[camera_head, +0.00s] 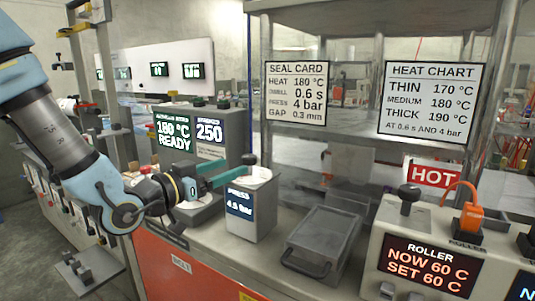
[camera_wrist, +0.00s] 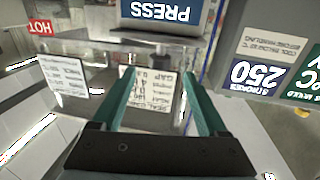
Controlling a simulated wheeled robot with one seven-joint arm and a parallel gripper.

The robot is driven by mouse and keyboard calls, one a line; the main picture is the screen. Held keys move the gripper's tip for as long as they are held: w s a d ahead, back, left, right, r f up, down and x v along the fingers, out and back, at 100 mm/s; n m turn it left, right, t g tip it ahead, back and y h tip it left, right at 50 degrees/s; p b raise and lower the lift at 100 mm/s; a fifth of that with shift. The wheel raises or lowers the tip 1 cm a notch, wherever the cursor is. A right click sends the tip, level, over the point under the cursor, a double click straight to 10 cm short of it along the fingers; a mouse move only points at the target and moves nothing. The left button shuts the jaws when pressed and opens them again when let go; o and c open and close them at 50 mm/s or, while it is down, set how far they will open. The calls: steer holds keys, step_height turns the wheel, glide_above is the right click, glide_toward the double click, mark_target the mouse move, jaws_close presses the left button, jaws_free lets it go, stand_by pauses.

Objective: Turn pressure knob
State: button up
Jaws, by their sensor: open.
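The press unit (camera_head: 251,214) is a small grey box on the counter, with a dark blue display (camera_head: 239,203) that seems to read PRESS 4.5 bar. A dark knob (camera_head: 249,159) shows at its top, partly hidden by a teal finger. My gripper (camera_head: 238,176) reaches in from the left, its fingertips at the top of this unit; whether they touch the knob I cannot tell. In the wrist view my gripper (camera_wrist: 163,85) is open with nothing visible between its fingers.
The seal card (camera_head: 296,93) lists press 4 bar. A grey unit (camera_head: 225,130) reading 180 °C READY and 250 stands behind my gripper. A grey tray (camera_head: 322,243) lies right of the press unit. A roller unit (camera_head: 420,225) with a knob stands further right.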

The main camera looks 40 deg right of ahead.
mark_target(254, 157)
steer(key=d, duration=0.3)
steer(key=d+p, duration=0.1)
steer(key=d, duration=0.2)
steer(key=w+d+p, duration=0.1)
steer(key=d, duration=0.2)
steer(key=shift+r, duration=0.1)
steer(key=shift+d, duration=0.8)
jaws_close()
